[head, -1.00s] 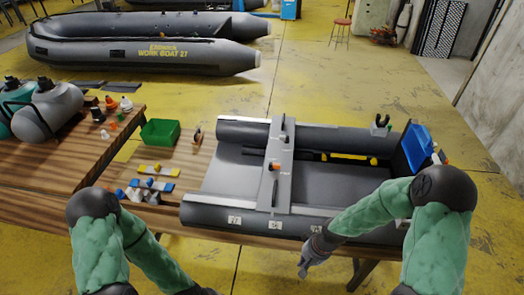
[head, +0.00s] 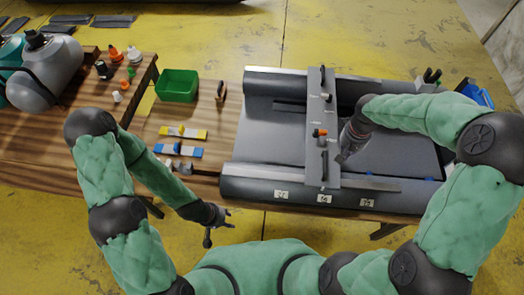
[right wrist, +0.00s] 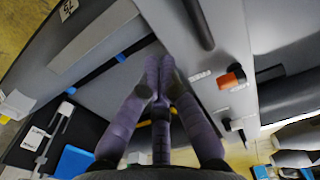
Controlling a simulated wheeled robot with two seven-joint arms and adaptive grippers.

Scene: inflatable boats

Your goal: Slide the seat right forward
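The grey seat (head: 318,165) is a plank lying across the two dark tubes of the boat section (head: 262,180) on the table. Its near end is beside the middle of three white number tags (head: 323,198). It carries an orange knob (head: 320,132) and black handles. My right gripper (head: 345,155) is inside the boat, close to the seat's right side; contact cannot be told. In the right wrist view its fingertips (right wrist: 160,65) are together and hold nothing visible, with the seat (right wrist: 215,90) to the right. My left gripper (head: 220,222) is open and empty off the table's front edge.
A green bin (head: 177,86), a yellow strip (head: 183,132) and a blue strip (head: 178,150) lie on the table left of the boat. Grey tanks and small bottles stand farther left. A blue object (head: 476,95) is at the boat's right end.

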